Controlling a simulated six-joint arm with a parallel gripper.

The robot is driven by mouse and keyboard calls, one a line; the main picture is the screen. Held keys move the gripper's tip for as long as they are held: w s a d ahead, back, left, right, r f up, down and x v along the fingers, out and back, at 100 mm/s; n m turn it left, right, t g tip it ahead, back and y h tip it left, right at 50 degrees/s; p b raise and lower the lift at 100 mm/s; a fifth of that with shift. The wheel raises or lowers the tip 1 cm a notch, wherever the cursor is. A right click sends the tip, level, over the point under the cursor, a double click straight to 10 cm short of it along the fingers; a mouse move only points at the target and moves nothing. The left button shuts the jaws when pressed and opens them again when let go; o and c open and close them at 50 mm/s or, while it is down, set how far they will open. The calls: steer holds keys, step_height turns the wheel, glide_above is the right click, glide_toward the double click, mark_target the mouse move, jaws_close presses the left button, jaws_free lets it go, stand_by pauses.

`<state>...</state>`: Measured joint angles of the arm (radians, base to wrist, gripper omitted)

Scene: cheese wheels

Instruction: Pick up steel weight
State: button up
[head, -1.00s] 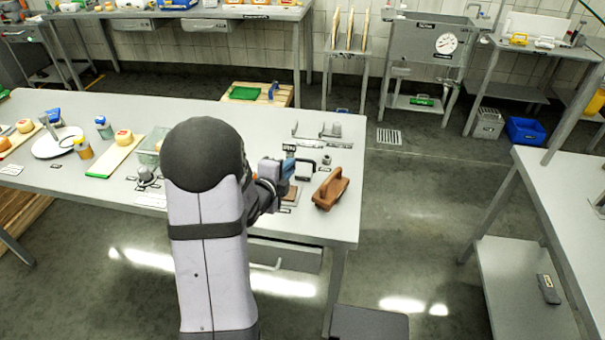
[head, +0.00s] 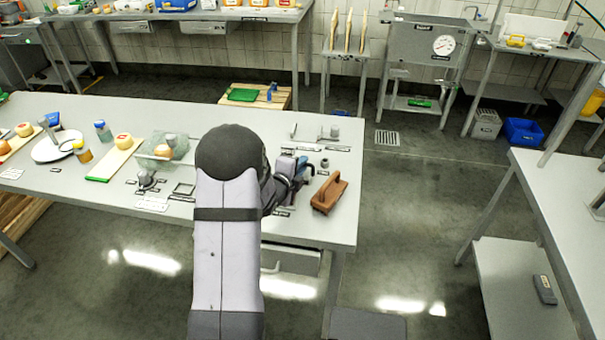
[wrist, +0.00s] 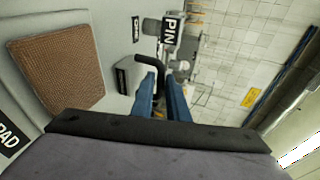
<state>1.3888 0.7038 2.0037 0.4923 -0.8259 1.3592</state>
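My gripper (head: 305,166) is over the right part of the workbench, its blue fingers pointing away from me. In the wrist view its two fingers (wrist: 162,82) are apart with a gap between them. A bent black handle (wrist: 148,62) reaches to the fingertips; I cannot tell whether they touch it. A grey cylinder (head: 334,131) stands at the bench's back right, beyond the gripper. A small dark grey cylinder (head: 325,163) stands just right of the gripper. I cannot tell which piece is the steel weight. My arm hides part of the bench.
A brown wooden float-like tool (head: 329,193) lies close to the right of my gripper. A brown textured pad (wrist: 58,72) shows in the wrist view. A clear box (head: 165,150) stands left of my arm. The bench edge (head: 358,190) lies beyond the brown tool.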

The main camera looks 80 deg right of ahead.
steer(key=shift+p+x, duration=0.55)
steer(key=shift+x, duration=2.05)
jaws_close()
steer(key=shift+r, duration=0.15)
